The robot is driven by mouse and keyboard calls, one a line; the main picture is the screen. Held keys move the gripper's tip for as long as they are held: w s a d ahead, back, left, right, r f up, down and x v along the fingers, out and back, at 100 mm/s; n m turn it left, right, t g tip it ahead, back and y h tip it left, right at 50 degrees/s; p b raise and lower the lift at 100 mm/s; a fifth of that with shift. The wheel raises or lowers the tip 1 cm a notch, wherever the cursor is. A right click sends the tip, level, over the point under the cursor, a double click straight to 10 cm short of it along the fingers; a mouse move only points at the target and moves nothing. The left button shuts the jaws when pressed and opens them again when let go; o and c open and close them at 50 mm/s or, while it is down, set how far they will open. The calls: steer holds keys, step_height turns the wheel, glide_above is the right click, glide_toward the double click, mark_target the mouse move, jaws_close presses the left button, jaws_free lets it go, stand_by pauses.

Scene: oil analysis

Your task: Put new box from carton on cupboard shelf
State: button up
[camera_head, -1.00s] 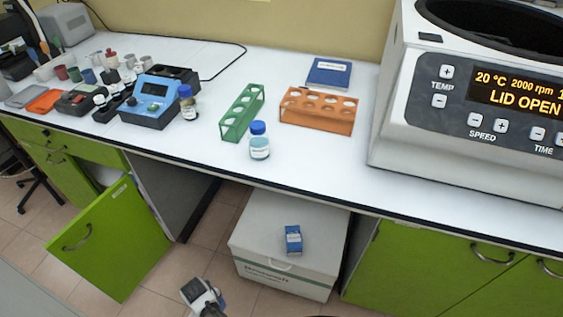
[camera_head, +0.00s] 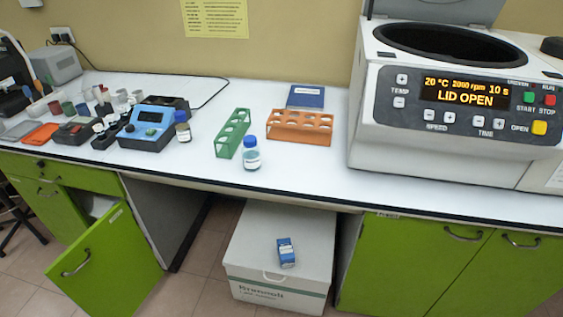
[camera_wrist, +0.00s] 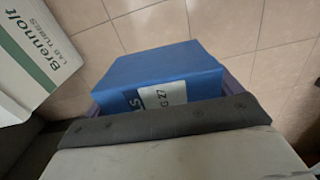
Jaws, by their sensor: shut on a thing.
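My gripper (camera_wrist: 168,102) is shut on a blue box (camera_wrist: 155,72) with a white label, held above the floor in the wrist view; the label is partly hidden. My gripper is not in the head view now. The white carton (camera_head: 262,238) with a green stripe and "Brennolt" print stands on the floor under the bench; it also shows at the left of the wrist view (camera_wrist: 30,50). Another small blue box (camera_head: 286,253) is on the carton's top. The green cupboard door (camera_head: 108,255) at the left stands open; the shelf inside is mostly hidden behind it.
The white bench (camera_head: 290,175) carries a centrifuge (camera_head: 455,110) with its lid open, an orange rack (camera_head: 300,127), a green rack (camera_head: 232,133), a blue-capped bottle (camera_head: 251,155) and a blue device (camera_head: 150,125). Green cupboards (camera_head: 420,265) at the right are shut. Tiled floor is free beside the carton.

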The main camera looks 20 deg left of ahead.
steer(key=shift+s, duration=0.2)
steer(key=w+d+r+m+b, duration=0.1)
steer(key=w+d+r+m, duration=0.2)
steer(key=w+d+m, duration=0.5)
steer(key=w+d+r+m, duration=0.15)
steer(key=w+d, duration=0.35)
steer(key=w, duration=0.8)
steer(key=w+d+r+m, duration=0.2)
steer(key=d+m, duration=0.1)
steer(key=d, duration=0.4)
steer(key=w+d+r+m, duration=0.2)
steer(key=w+d, duration=0.1)
steer(key=d, duration=0.3)
steer(key=w+d+r+m+b, duration=0.1)
steer(key=w+d+r+m, duration=0.1)
steer(key=d, duration=0.5)
steer(key=shift+w+d+m, duration=0.35)
steer(key=shift+w+m, duration=0.05)
steer(key=shift+m, duration=0.45)
